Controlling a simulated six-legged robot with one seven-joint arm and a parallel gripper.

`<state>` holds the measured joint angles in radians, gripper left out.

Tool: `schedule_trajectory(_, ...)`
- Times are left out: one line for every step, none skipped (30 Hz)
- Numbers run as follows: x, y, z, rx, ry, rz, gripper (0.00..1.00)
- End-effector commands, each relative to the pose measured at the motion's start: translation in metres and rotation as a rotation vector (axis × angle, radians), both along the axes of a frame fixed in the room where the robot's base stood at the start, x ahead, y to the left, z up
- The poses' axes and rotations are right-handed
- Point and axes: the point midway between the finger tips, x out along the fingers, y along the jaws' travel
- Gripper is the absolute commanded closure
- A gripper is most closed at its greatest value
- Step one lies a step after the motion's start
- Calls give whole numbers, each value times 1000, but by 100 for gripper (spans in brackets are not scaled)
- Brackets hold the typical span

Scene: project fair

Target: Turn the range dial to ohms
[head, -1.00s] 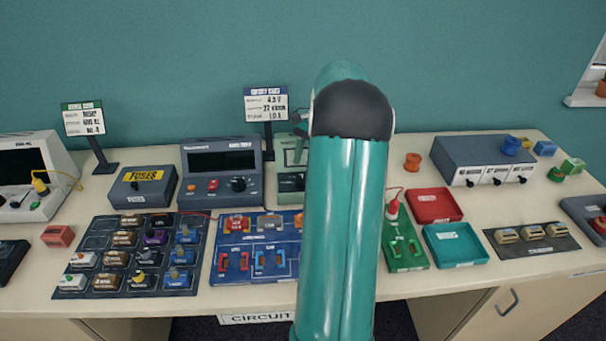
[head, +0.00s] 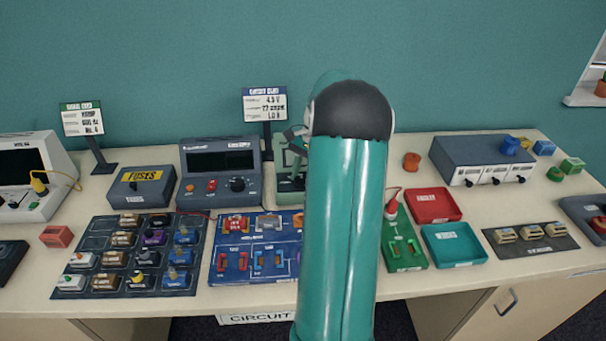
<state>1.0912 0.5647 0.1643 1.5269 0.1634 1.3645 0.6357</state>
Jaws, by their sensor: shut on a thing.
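A pale green meter (head: 288,184) stands at the back of the table, right of the grey bench unit. My arm covers its right side, and its range dial is not clearly visible. My gripper (head: 296,136) shows only in part, left of my arm's dark joint and over the green meter's upper part. Its fingertips are hidden or too small to make out. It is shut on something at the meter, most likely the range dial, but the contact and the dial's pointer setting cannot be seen.
The grey bench unit (head: 221,173) with a display and black knob stands close left. A small sign (head: 265,105) stands behind. A blue circuit board (head: 256,246) and a green board (head: 402,245) lie in front. Red (head: 433,191) and teal (head: 485,250) trays are right.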

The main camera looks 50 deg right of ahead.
Motion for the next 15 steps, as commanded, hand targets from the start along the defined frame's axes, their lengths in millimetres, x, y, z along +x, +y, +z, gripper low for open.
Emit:
schedule_trajectory(0, 0, 0, 0, 0, 4, 87)
schedule_trajectory(0, 0, 0, -1, 0, 9, 87)
schedule_trajectory(0, 0, 0, -1, 0, 16, 87)
schedule_trajectory(0, 0, 0, -1, 0, 24, 87)
schedule_trajectory(1, 0, 0, -1, 0, 32, 87)
schedule_trajectory(1, 0, 0, -2, 0, 45, 87)
schedule_trajectory(1, 0, 1, -2, 0, 58, 87)
schedule_trajectory(1, 0, 1, -2, 0, 71, 87)
schedule_trajectory(1, 0, 1, -1, 0, 92, 87)
schedule_trajectory(1, 0, 1, -1, 0, 109, 87)
schedule_trajectory(2, 0, 1, -1, 0, 128, 87)
schedule_trajectory(2, 0, 1, -1, 0, 154, 87)
schedule_trajectory(2, 0, 1, -1, 0, 175, 87)
schedule_trajectory(2, 0, 1, -2, 1, 197, 87)
schedule_trajectory(2, 0, 1, -2, 1, 228, 87)
